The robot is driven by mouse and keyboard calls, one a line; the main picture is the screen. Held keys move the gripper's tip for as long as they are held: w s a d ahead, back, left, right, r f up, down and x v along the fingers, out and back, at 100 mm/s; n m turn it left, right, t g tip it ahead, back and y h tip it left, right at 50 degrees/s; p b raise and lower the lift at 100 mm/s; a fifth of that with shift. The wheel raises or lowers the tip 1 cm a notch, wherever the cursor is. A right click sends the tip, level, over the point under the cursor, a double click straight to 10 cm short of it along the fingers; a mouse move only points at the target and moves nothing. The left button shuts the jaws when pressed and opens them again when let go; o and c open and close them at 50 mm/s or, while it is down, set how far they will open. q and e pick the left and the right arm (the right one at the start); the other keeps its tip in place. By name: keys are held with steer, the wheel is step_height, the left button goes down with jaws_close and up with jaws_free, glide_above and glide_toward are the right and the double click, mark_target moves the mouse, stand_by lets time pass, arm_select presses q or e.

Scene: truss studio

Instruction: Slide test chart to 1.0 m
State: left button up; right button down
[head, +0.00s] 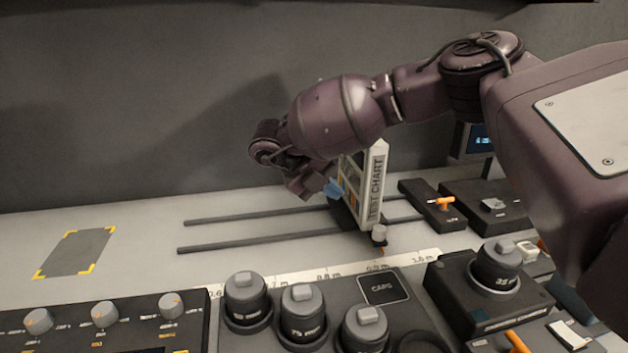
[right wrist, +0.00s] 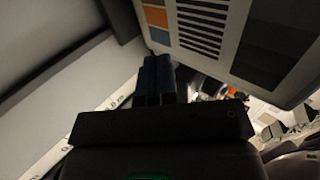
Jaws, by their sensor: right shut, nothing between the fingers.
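The test chart (head: 375,188) stands upright on a dark carriage (head: 345,214) across two dark rails (head: 260,242). A small grey knob (head: 379,234) with an orange pointer is at its front foot, near the 0.9 m mark of the white scale strip (head: 300,275). The 1.0 m mark lies further right. My right gripper (head: 334,188) is shut and empty, with blue fingertips close to the chart's left face. The right wrist view shows the closed fingers (right wrist: 157,77) beside the striped chart face (right wrist: 215,30); contact is unclear. My left gripper is out of view.
A black box with an orange lever (head: 440,203) stands right of the chart. In front are a tray of lenses (head: 303,308), a CAPS pad (head: 383,289) and a knob panel (head: 104,315). The rails left of the chart are clear.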

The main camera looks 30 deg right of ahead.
mark_target(358, 193)
steer(key=shift+s+d+r, duration=0.1)
steer(key=shift+s+d, duration=0.05)
steer(key=shift+d, duration=0.4)
steer(key=shift+s+d+r, duration=0.1)
steer(key=shift+d, duration=0.45)
steer(key=shift+s+d, duration=0.15)
steer(key=shift+d, duration=0.3)
